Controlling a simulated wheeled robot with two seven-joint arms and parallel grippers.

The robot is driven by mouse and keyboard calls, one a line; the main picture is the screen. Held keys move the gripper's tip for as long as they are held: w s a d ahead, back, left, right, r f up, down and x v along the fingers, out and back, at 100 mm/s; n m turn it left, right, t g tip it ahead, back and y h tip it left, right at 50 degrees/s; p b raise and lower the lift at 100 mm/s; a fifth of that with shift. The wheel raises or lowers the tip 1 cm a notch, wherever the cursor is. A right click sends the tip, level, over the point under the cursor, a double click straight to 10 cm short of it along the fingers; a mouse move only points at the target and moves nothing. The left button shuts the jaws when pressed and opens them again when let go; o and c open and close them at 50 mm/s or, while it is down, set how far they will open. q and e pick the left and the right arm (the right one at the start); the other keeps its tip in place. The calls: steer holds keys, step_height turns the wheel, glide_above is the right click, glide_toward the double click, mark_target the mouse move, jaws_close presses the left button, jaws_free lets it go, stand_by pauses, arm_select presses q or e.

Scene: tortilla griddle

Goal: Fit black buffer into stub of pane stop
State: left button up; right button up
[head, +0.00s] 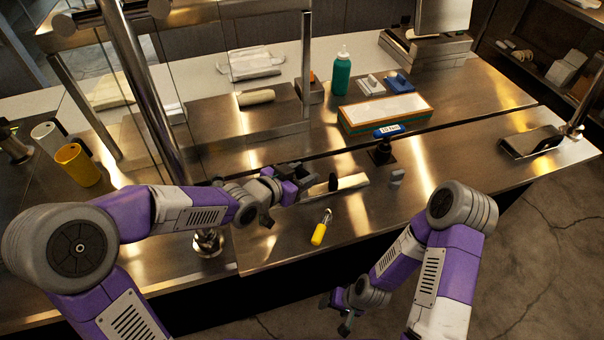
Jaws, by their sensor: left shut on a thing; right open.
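A small upright black piece (333,182), which looks like the black buffer, shows in front of a shiny metal strip (352,182) on the steel counter. My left gripper (313,180) reaches in from the left, just beside the black piece, and is shut; it appears to hold this piece, though the contact is too small to see clearly. I cannot tell whether the black piece touches the strip. A small grey part (397,177) stands to the right; I cannot tell which part is the pane stop's stub. My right gripper (338,312) is open and empty, low in front of the counter.
A yellow-handled tool (319,231) lies near the counter's front edge. A glass pane and metal posts (140,80) rise at the left.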

arm_select(q)
steer(key=shift+f+b, duration=1.65)
steer(key=shift+b, duration=0.1)
stand_by(0.3)
steer(key=o, duration=1.1)
steer(key=p+v, duration=0.3)
steer(key=v, duration=0.4)
steer(key=shift+s+a, duration=0.2)
steer(key=shift+s, duration=0.05)
steer(key=shift+r, duration=0.1)
